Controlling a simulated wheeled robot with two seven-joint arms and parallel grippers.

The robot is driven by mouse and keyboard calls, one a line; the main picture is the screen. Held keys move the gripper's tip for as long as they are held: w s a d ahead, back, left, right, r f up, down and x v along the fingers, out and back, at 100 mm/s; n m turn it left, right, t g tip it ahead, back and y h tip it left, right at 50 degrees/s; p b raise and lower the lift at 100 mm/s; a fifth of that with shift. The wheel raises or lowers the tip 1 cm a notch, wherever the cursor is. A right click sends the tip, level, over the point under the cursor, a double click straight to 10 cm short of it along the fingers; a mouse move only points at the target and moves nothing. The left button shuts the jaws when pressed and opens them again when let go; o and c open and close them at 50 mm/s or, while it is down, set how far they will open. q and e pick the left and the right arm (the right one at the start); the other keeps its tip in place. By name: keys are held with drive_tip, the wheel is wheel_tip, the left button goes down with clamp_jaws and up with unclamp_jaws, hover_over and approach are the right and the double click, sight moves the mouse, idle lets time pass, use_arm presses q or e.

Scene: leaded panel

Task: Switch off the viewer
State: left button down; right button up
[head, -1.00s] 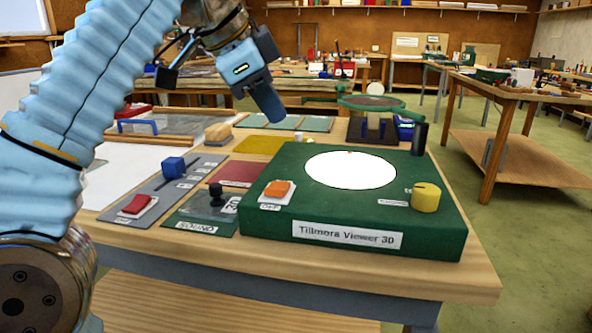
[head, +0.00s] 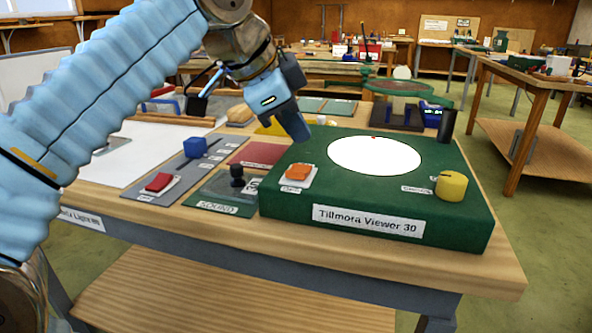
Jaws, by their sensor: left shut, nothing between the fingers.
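The viewer is a green box (head: 375,190) labelled "Tillmora Viewer 30" on the wooden bench. Its round screen (head: 375,155) is bright white. An orange switch (head: 298,172) on a white plate sits at its left front, with a small label too blurred to read. A yellow knob (head: 451,186) stands at its right front. My left gripper (head: 301,133) is shut and empty, pointing down above the viewer's back left, behind and above the orange switch, apart from it. My right gripper is not in view.
Left of the viewer are a panel with a black knob (head: 237,175), a grey panel with a red switch (head: 159,182) and a blue slider block (head: 195,147). A dark cylinder (head: 447,125) stands behind the viewer's right. The bench front edge is clear.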

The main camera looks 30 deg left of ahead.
sight(306, 169)
use_arm(q)
drive_tip(key=shift+s+d+f+b, duration=0.1)
drive_tip(key=shift+s+f+b, duration=0.1)
drive_tip(key=shift+f+b, duration=0.95)
drive_tip(key=shift+s+f, duration=0.1)
drive_tip(key=shift+f, duration=0.2)
drive_tip(key=shift+f, duration=0.1)
idle(0.9)
drive_tip(key=shift+f+b, duration=0.3)
drive_tip(key=shift+b, duration=0.15)
drive_tip(key=shift+s+f+b, duration=0.15)
drive_tip(key=shift+f+b, duration=0.2)
drive_tip(key=shift+f, duration=0.05)
idle(0.4)
drive_tip(key=shift+r, duration=0.15)
drive_tip(key=shift+r+p, duration=0.75)
drive_tip(key=shift+p, duration=0.2)
